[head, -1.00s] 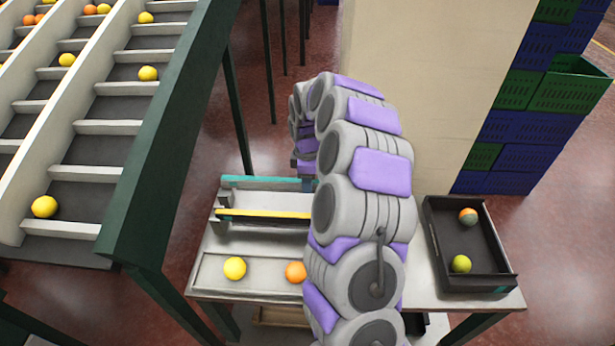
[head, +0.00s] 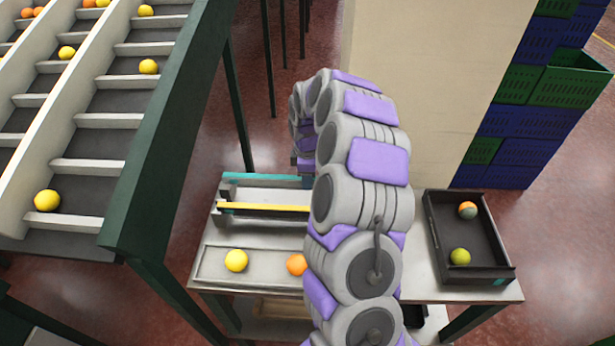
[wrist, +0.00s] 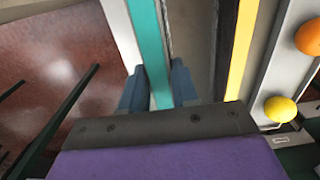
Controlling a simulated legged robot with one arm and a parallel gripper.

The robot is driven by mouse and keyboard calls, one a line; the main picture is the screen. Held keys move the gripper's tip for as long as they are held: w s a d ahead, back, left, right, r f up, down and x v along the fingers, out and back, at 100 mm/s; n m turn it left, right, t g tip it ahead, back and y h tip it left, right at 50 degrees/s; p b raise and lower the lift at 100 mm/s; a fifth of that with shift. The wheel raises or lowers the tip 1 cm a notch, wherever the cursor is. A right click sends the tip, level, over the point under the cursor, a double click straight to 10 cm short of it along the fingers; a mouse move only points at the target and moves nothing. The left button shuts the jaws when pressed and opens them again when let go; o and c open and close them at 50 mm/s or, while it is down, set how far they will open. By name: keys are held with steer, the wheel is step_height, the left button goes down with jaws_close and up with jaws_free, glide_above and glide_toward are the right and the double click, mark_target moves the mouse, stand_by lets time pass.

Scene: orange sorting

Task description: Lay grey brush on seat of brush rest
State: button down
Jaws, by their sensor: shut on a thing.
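My gripper (wrist: 158,80) shows in the wrist view as two blue-grey fingers, one on each side of a long teal-topped bar (wrist: 147,42). It is shut on that bar, which I take to be the brush; no separate grey brush shows. In the head view the bar (head: 262,181) lies level along the table's far edge, its right end hidden by my arm. The brush rest seems to be the grey bracket (head: 227,191) at the left, close in front of the bar. I cannot tell whether they touch. A yellow bar (head: 265,208) runs parallel, nearer.
A yellow ball (head: 236,260) and an orange ball (head: 297,265) lie in the shallow front trough (head: 215,262). A dark tray (head: 437,228) with two balls stands at the right. A green-framed sorting rack (head: 170,130) is at the left. My arm covers the table's middle.

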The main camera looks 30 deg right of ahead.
steer(key=shift+f, duration=0.3)
stand_by(0.4)
steer(key=shift+f, duration=0.3)
steer(key=shift+f, duration=0.6)
stand_by(0.4)
steer(key=c, duration=0.8)
jaws_free()
steer(key=shift+o, duration=0.2)
